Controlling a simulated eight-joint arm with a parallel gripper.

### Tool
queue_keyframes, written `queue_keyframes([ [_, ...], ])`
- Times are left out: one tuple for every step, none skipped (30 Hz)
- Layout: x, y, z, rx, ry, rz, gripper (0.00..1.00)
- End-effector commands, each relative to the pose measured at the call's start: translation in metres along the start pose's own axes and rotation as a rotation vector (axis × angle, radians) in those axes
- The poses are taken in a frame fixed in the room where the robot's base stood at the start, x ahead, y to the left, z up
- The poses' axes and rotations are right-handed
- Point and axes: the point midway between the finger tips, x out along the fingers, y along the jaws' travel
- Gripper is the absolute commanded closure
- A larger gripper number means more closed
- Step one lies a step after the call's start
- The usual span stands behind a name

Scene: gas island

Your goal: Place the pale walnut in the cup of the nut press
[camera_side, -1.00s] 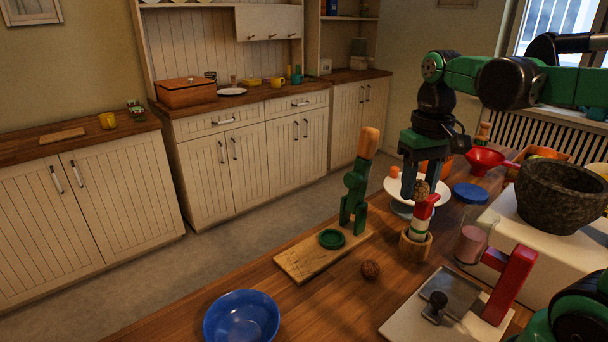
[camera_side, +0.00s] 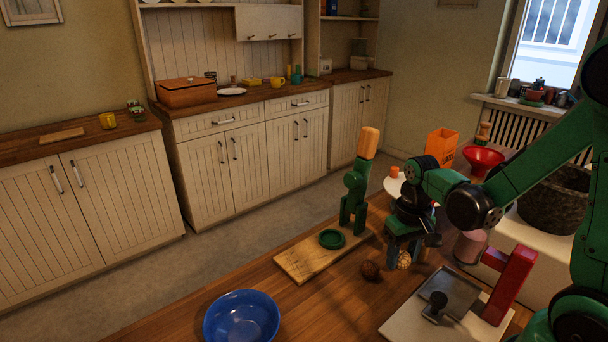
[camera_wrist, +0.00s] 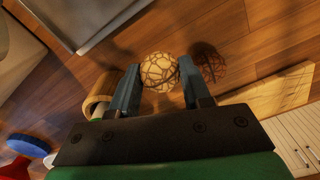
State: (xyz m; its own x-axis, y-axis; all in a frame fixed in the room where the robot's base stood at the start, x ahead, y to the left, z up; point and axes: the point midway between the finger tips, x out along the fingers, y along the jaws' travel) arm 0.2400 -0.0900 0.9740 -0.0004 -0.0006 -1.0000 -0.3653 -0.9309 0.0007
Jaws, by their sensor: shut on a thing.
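The pale walnut (camera_wrist: 160,72) is between the two fingers of my gripper (camera_wrist: 158,86), which is shut on it. In the side view the pale walnut (camera_side: 404,260) shows at the fingertips of my gripper (camera_side: 402,263), low over the table; whether it touches the wood I cannot tell. The nut press (camera_side: 354,195) stands to the left, with green jointed arms and an upright wooden handle. Its green cup (camera_side: 332,239) sits on a wooden board (camera_side: 305,261) and looks empty.
A dark walnut (camera_side: 370,270) lies just left of my gripper, also close in the wrist view (camera_wrist: 208,65). A wooden holder (camera_wrist: 97,100) stands close on the other side. A blue bowl (camera_side: 241,318) is at the front left; a red-handled device (camera_side: 510,285) is at right.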

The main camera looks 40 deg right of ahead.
Motion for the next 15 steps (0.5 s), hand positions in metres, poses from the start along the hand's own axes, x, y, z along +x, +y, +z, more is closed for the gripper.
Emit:
queue_keyframes([
  [0.006, 0.0, -0.001, 0.0, 0.0, 0.0, 1.0],
  [0.01, 0.0, -0.001, 0.0, 0.0, 0.0, 1.0],
  [0.013, 0.0, -0.001, 0.0, 0.0, 0.0, 1.0],
  [0.016, 0.0, 0.0, 0.0, 0.0, 0.0, 1.0],
  [0.018, 0.0, 0.0, 0.0, 0.0, 0.0, 1.0],
  [0.02, 0.0, 0.0, 0.0, 0.0, 0.0, 1.0],
  [0.021, 0.0, 0.0, 0.0, 0.0, 0.0, 1.0],
  [0.021, 0.0, 0.0, 0.0, 0.0, 0.0, 1.0],
  [0.022, 0.0, 0.0, 0.0, 0.0, 0.0, 1.0],
  [0.022, 0.0, 0.0, 0.0, 0.0, 0.0, 1.0],
  [0.021, 0.0, 0.0, 0.0, 0.0, 0.0, 1.0],
  [0.021, 0.0, 0.0, 0.0, 0.0, 0.0, 1.0],
  [0.021, 0.0, 0.0, 0.0, 0.0, 0.0, 1.0],
  [0.021, 0.0, 0.0, 0.0, 0.0, 0.0, 1.0],
  [0.021, 0.0, 0.0, 0.0, 0.0, 0.0, 1.0],
])
